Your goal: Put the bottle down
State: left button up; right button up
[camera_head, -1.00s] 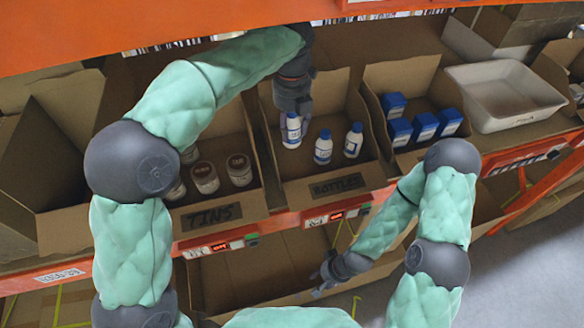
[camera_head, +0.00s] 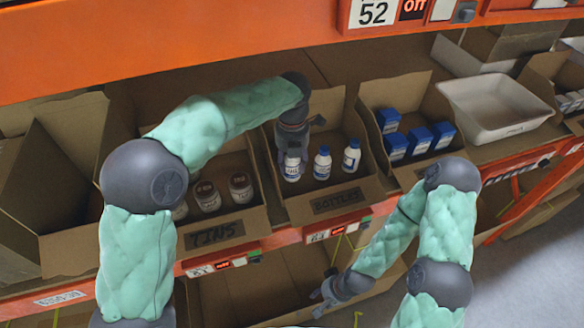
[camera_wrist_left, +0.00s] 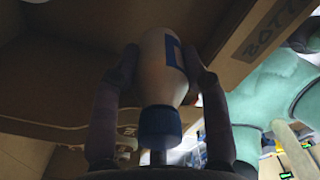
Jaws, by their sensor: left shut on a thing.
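A white bottle (camera_head: 292,171) with a blue label is held upright inside the cardboard box marked BOTTLES (camera_head: 343,209), left of two like bottles (camera_head: 322,164) (camera_head: 352,156). My left gripper (camera_head: 292,153) is shut on it from above. In the left wrist view the bottle (camera_wrist_left: 160,75) sits between both fingers (camera_wrist_left: 158,95), its blue cap (camera_wrist_left: 159,127) towards the camera. I cannot tell whether its base touches the box floor. My right gripper (camera_head: 328,294) hangs low in front of the shelf, away from the bottles; its fingers are too small to judge.
The TINS box (camera_head: 215,235) with several tins stands to the left. A box of blue packs (camera_head: 396,145) and a white tray (camera_head: 497,106) stand to the right. An orange beam (camera_head: 180,45) crosses above. Cardboard walls close in around the bottles.

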aim_at(292, 170)
pick_arm(q)
jog(key=shift+f, duration=1.45)
jog(key=shift+f, duration=0.1)
jog(key=o, duration=0.9)
jog(key=shift+o, duration=0.2)
notch_tip(292, 170, up, 12)
jog(key=shift+r+b, duration=0.15)
jog(key=shift+b, duration=0.15)
